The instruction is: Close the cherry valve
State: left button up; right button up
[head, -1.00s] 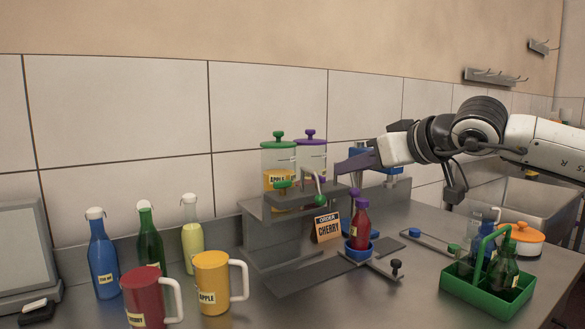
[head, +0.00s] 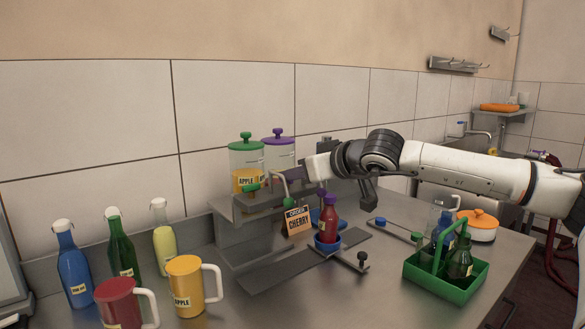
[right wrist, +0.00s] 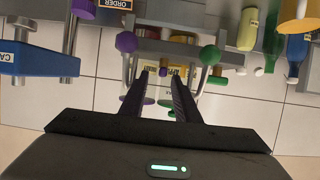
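My right gripper (head: 282,176) reaches in from the right, level with the dispenser shelf, and hides part of it. In the right wrist view its two fingers (right wrist: 156,78) are apart, with nothing clearly held between them. A purple knob (right wrist: 126,41) is beyond the fingers to the left, and a green knob (right wrist: 210,55) is to the right. The purple knob (head: 321,192) also shows in the head view, above a red bottle (head: 329,219) standing upright in a blue holder. I cannot read which valve is cherry or tell its position. My left gripper is not in view.
A CHERRY order card (head: 297,221) stands left of the red bottle. Green-lidded (head: 246,160) and purple-lidded (head: 279,143) tanks stand behind. Mugs and bottles are at the left. A green carrier (head: 446,274) with bottles and an orange-lidded pot (head: 481,224) are at the right.

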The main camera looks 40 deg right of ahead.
jog(key=shift+w+a+f+p, duration=0.1)
jog(key=shift+w+f+p, duration=0.2)
jog(key=shift+w+p, duration=0.25)
jog(key=shift+w, duration=0.1)
jog(key=shift+c, duration=0.4)
jog(key=shift+f, duration=0.1)
grip_shut()
